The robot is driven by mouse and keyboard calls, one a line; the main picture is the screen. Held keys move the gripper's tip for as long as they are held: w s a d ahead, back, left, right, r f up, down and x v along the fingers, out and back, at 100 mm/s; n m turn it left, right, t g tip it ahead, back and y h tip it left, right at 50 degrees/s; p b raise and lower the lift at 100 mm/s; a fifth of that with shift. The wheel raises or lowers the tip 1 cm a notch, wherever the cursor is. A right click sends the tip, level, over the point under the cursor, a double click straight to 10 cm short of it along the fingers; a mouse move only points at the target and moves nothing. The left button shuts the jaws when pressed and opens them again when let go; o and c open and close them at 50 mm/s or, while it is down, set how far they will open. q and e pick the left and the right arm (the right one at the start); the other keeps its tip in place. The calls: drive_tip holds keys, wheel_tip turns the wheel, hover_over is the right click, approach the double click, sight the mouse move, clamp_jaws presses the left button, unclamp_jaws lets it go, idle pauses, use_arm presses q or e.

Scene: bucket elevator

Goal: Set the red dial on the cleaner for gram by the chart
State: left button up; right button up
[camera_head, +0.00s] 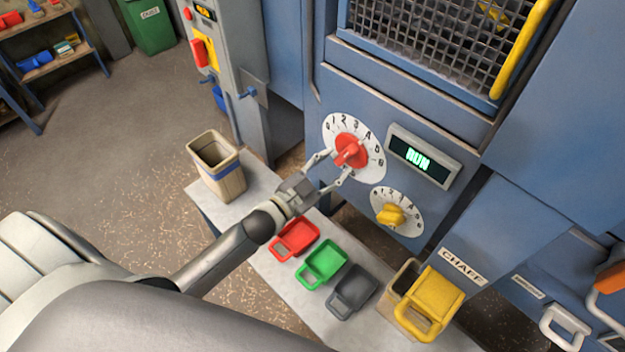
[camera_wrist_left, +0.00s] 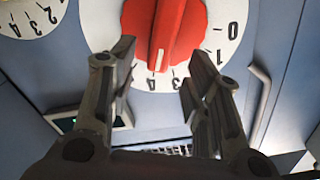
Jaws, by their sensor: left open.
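The red dial (camera_head: 350,152) sits on a round white plate with marks 0, 1, 2, 3, A and more, on the blue cleaner (camera_head: 460,120). In the left wrist view the red dial (camera_wrist_left: 165,30) has a white line pointing down, near 3 and the mark beside it; I cannot tell exactly which. My left gripper (camera_head: 333,169) is open in front of the dial, its two fingers apart. In the wrist view its fingers (camera_wrist_left: 160,75) reach to the dial's lower edge; I cannot tell whether they touch it. No chart shows. My right gripper is not in view.
A yellow dial (camera_head: 390,215) is below the red one, and a display (camera_head: 424,157) reads RUN. On the bench (camera_head: 275,265) are a tan bin (camera_head: 218,168), red, green and dark grey scoops, and a yellow scoop (camera_head: 430,300) by the CHAFF label.

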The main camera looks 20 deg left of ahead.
use_arm(q)
drive_tip(key=v, duration=0.7)
drive_tip(key=shift+s, duration=0.35)
drive_tip(key=shift+a, duration=0.1)
drive_tip(key=s+a+f+n+g+y, duration=0.1)
drive_tip(key=s+a+f+g+y, duration=0.15)
drive_tip(key=f, duration=0.75)
drive_tip(key=s+a+f+n+g+y, duration=0.1)
drive_tip(key=s+f+n+g, duration=0.15)
drive_tip(key=f, duration=0.65)
drive_tip(key=s+a+f+n+g+y, duration=0.15)
drive_tip(key=s+f, duration=0.25)
drive_tip(key=f, duration=0.6)
drive_tip(key=s+f+g, duration=0.3)
drive_tip(key=s+f, duration=0.3)
drive_tip(key=s, duration=0.3)
drive_tip(key=s+d+f+n+g, duration=0.1)
drive_tip(key=s+f+g, duration=0.2)
drive_tip(key=s+f, duration=0.3)
drive_tip(key=s+d+f+g+y, duration=0.1)
drive_tip(key=s+f+g, duration=0.2)
drive_tip(key=s, duration=1.1)
wheel_tip(320, 180, down, 4)
drive_tip(key=shift+r+n, duration=0.2)
drive_tip(key=shift+n, duration=0.1)
